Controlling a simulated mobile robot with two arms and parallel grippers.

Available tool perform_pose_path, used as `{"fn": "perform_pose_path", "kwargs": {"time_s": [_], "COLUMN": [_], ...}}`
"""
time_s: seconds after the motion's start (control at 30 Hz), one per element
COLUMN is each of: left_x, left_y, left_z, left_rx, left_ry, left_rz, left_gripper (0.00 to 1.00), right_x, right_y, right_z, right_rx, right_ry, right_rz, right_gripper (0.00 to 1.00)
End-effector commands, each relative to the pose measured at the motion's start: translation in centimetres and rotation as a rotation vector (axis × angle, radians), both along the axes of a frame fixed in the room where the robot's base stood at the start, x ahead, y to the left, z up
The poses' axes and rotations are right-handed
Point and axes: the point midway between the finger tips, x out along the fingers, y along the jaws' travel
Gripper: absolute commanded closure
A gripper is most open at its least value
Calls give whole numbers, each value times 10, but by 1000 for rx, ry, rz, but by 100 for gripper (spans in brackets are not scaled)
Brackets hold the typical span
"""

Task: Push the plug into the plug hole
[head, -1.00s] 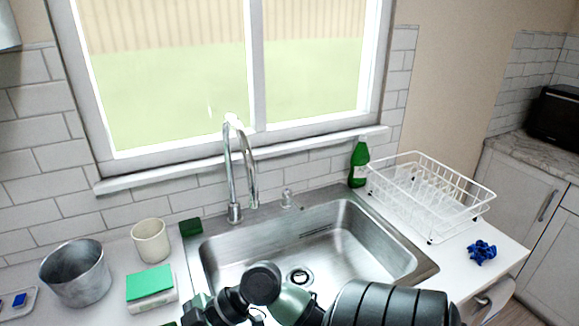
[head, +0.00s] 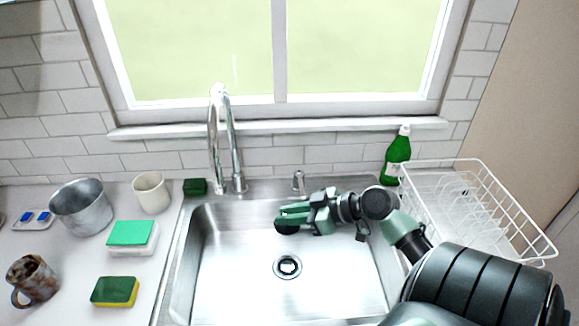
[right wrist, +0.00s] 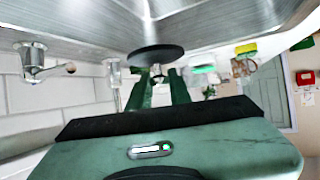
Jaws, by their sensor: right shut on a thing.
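The plug is a dark round disc (head: 287,229) at the fingertips of my right gripper (head: 292,214), above the sink basin. In the right wrist view the plug (right wrist: 156,54) sits across the ends of the two green fingers (right wrist: 157,76), which are shut on it. My left gripper is not in view.
A tall tap (head: 219,140) stands behind the sink (head: 225,295). A green bottle (head: 397,158) and white dish rack (head: 510,200) are at the right. A metal pot (head: 82,208), beige cup (head: 151,193), brown mug (head: 33,281) and sponges (head: 115,291) crowd the left counter.

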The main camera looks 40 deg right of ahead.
Motion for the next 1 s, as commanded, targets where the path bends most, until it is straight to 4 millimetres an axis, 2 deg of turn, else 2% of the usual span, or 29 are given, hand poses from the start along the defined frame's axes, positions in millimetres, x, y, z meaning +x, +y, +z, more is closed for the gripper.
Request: {"fn": "perform_pose_path", "kwargs": {"time_s": [0.17, 0.5, 0.6, 0.77, 1.0], "left_x": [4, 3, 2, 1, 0], "left_y": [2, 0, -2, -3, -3], "left_z": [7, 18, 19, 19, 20], "left_rx": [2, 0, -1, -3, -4], "left_ry": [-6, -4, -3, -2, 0], "left_rz": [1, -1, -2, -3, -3], "left_gripper": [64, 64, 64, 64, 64], "right_x": [0, 0, 0, 0, 0], "right_y": [-2, 0, 0, 0, 0], "right_z": [-38, -127, -145, -158, -190], "right_rx": [9, 7, 5, 2, 5], "right_ry": [4, 4, 3, 1, 3], "right_rz": [-10, -6, -6, -4, -4], "right_gripper": [100, 100, 100, 100, 100]}}
